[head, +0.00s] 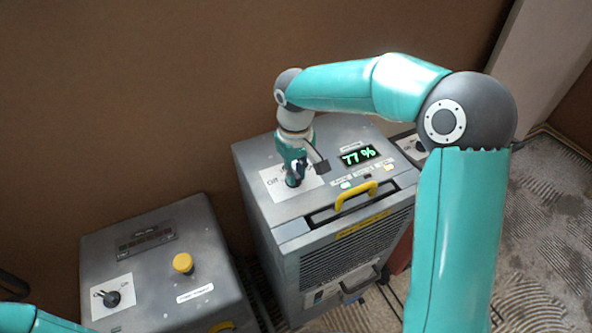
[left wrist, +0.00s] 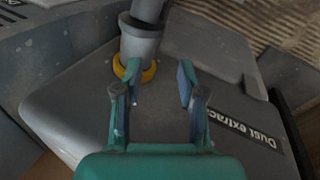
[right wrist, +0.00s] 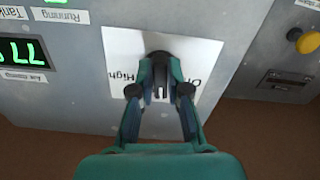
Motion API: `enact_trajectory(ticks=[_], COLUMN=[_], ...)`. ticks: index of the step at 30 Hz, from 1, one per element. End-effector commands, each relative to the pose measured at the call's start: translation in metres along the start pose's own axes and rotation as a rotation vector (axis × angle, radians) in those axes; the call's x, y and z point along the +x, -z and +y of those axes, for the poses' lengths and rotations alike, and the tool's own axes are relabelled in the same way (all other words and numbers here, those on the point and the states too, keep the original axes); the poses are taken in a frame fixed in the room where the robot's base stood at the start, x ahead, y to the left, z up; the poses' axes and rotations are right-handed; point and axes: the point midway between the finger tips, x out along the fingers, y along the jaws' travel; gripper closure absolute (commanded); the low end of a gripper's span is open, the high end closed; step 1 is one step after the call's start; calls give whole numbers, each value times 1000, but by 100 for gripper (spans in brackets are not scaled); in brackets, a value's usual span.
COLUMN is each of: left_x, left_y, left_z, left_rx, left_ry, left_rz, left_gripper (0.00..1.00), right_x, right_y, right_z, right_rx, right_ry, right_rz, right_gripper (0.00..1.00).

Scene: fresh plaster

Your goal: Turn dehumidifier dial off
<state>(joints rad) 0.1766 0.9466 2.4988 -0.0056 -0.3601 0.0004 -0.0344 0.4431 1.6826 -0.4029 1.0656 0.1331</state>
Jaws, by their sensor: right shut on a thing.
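The grey dehumidifier (head: 283,232) stands in the middle of the head view, with a green display (head: 358,156) reading 77 %. Its black dial (head: 292,182) sits on a white label plate (head: 270,180) marked Off and High. My right gripper (head: 294,172) reaches down onto the dial and is shut on it. In the right wrist view the fingers (right wrist: 160,78) close around the dial, hiding part of it and of the label. My left gripper (left wrist: 158,85) is open and empty above a grey unit labelled Dust extractor (left wrist: 70,110); its fingers are outside the head view.
Another grey unit (head: 150,270) with a yellow knob (head: 183,263) and its own black dial (head: 112,298) stands at lower left. A yellow handle (head: 356,196) rises from the dehumidifier's front edge. A brown wall is close behind. Ridged floor (head: 545,190) lies to the right.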

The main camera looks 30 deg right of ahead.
Motion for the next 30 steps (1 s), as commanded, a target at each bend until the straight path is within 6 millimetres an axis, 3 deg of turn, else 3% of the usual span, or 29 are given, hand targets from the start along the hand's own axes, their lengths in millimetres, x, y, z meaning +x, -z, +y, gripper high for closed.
enact_trajectory(ticks=[21, 30], left_x=[-14, -18], left_y=[0, 0], left_z=[5, 6], left_rx=[0, 0], left_ry=[0, 0], left_rz=[0, 0], left_gripper=[60, 60], right_x=[-2, -2], right_y=[3, 4], right_z=[6, 7], right_rx=[-642, -826], right_ry=[-2, -2], right_rz=[4, 4], right_gripper=[100, 100])
